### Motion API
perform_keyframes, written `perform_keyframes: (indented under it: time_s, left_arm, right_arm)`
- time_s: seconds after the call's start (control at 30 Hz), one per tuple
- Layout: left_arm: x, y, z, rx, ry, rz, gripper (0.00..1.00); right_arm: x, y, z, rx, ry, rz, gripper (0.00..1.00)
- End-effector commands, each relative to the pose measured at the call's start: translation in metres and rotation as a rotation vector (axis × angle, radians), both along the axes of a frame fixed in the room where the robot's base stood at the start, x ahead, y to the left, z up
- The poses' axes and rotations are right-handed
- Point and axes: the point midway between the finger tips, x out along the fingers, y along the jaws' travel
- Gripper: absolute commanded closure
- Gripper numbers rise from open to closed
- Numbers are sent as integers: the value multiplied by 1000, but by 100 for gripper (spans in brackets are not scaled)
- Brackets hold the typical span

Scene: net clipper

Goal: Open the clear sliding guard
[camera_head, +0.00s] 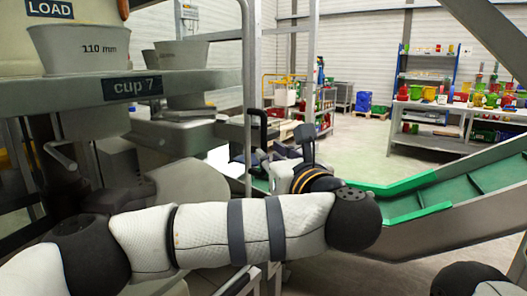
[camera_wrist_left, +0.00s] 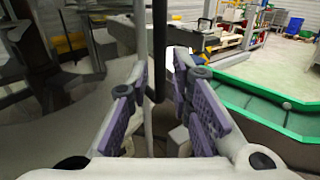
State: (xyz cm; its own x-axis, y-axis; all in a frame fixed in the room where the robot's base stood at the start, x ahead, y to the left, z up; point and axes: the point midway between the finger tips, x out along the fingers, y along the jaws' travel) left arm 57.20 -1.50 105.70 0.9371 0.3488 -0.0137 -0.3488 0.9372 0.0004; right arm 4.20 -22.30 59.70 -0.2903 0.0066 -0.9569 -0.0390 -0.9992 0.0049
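The clear sliding guard is see-through and hard to make out; a grey upright post (camera_head: 247,60) stands beside it at the machine's right side. A black vertical handle (camera_head: 263,126) shows near this post. In the left wrist view the black handle (camera_wrist_left: 159,45) stands upright between the fingertips. My left gripper (camera_head: 271,160) is near the handle in the head view, partly hidden by my own wrist. In the left wrist view its purple-padded fingers (camera_wrist_left: 160,72) are apart, with gaps on both sides of the handle. My right gripper is out of view.
Grey cups (camera_head: 90,50) stand on the machine's ledge above a "cup 7" label (camera_head: 131,87). A green conveyor chute (camera_head: 430,200) slopes up to the right. Shelves (camera_head: 430,117) with coloured items stand at the back, with clear floor (camera_head: 355,150) before them.

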Motion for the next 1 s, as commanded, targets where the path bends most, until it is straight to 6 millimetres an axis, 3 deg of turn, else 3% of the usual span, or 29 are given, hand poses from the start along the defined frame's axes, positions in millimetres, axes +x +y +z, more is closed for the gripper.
perform_keyframes:
  time_s: [0.03, 0.3, 0.53, 0.57, 0.63, 0.67, 1.0]
  left_arm:
    - [9, 5, 10, -1, -13, 4, 80]
    - [40, 15, 11, -1, -14, -1, 80]
    - [41, 15, 11, -1, -14, -2, 80]
    - [41, 15, 11, 0, -14, -2, 82]
    - [41, 15, 11, 0, -14, -2, 98]
    - [41, 15, 11, 0, -14, -2, 100]
    - [43, 15, 10, -1, -13, -2, 100]
  right_arm:
    - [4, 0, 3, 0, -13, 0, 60]
    - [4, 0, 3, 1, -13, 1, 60]
    - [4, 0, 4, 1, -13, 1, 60]
    - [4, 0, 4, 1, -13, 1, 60]
    - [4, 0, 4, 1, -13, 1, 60]
    - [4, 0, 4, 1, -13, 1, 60]
    - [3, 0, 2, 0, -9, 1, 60]
